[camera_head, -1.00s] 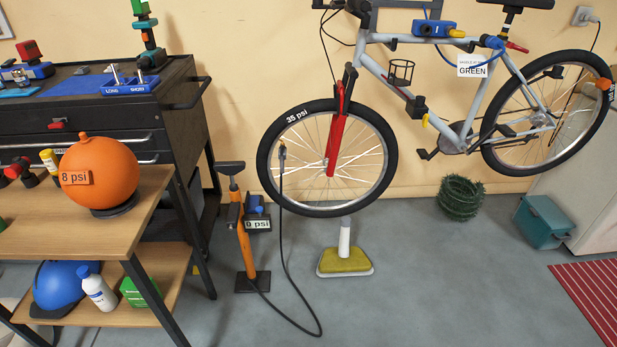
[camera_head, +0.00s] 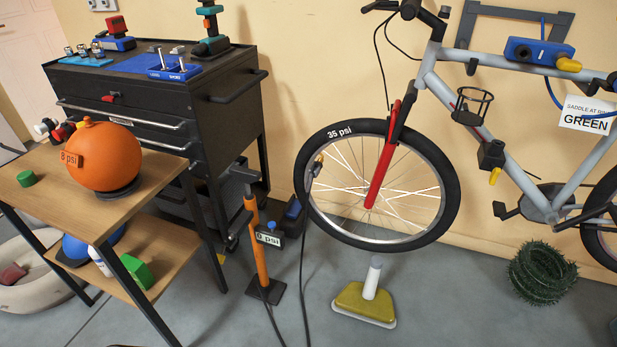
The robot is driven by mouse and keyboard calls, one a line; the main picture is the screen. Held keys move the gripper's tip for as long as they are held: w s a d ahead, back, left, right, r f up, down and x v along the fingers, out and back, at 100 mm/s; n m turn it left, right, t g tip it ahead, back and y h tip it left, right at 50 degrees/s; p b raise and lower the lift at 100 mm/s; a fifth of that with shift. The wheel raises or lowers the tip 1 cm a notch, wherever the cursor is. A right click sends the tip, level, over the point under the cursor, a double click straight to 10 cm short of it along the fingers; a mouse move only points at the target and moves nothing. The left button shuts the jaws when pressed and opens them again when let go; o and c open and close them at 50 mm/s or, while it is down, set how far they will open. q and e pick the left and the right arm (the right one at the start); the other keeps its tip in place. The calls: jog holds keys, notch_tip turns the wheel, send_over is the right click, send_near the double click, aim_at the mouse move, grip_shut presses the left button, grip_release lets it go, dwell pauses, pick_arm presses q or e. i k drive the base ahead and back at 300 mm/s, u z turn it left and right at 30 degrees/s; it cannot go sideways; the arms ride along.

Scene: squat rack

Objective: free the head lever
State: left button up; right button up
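The pump head (camera_head: 316,166) sits at the left side of the bicycle's front wheel (camera_head: 447,190), by the rim and spokes. Its lever is too small to make out. A black hose (camera_head: 303,270) hangs from the head to the floor. The orange floor pump (camera_head: 259,250) stands upright left of the wheel, with a dark handle on top. A label by it (camera_head: 269,239) reads 0 psi, and the tyre label (camera_head: 340,132) reads 35 psi. Neither of my grippers is in view.
A wooden table (camera_head: 60,190) with an orange ball (camera_head: 100,157) stands at the left. A black tool cabinet (camera_head: 130,110) is behind it. A yellow-green footed stand (camera_head: 364,303) is below the wheel. A green wire coil (camera_head: 541,272) lies at the right.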

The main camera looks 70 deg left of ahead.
aim_at(308, 187)
jog(key=u, duration=0.55)
jog(key=i, duration=0.85)
jog(key=u, duration=1.3)
jog(key=i, duration=0.45)
jog(key=u, duration=0.5)
